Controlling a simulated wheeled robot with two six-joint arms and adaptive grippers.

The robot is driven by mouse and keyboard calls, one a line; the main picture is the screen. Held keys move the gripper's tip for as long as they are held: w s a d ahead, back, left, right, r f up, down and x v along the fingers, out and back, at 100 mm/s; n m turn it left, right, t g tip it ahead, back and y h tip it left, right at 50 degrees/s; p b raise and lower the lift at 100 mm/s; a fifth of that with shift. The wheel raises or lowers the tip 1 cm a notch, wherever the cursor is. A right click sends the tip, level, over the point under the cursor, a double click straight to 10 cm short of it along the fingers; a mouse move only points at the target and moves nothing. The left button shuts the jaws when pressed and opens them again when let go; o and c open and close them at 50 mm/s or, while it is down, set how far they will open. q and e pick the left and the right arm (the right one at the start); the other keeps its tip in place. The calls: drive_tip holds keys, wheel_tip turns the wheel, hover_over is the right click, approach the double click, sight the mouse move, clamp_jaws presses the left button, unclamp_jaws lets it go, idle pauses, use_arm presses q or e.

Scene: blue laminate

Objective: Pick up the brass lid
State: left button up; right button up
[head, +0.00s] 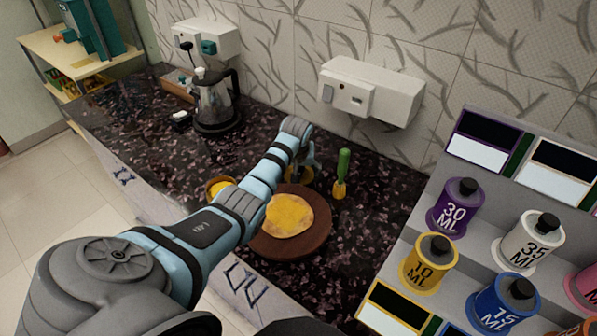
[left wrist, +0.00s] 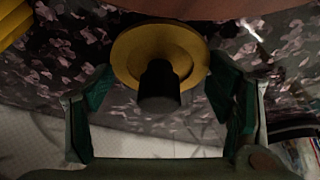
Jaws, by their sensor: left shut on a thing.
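The brass lid (left wrist: 128,54) is a round, gold-coloured disc with a black knob, seen close up in the left wrist view. My left gripper (left wrist: 162,80) has one finger on each side of it and is shut on the lid. In the head view my left gripper (head: 304,165) is over the dark counter, just behind the round wooden board, and my arm hides most of the lid there. My right gripper is not in view.
The brown round board (head: 318,240) carries a flat yellow round (head: 288,216). A green-handled brush (head: 341,178) stands to its right, and a yellow bowl (head: 216,188) is to its left. A kettle (head: 214,100) stands farther back. A rack of labelled bottles (head: 455,205) fills the right.

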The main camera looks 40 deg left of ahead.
use_arm(q)
wheel_tip(320, 180, up, 20)
drive_tip(key=p, duration=0.2)
drive_tip(key=shift+f, duration=0.2)
idle(0.5)
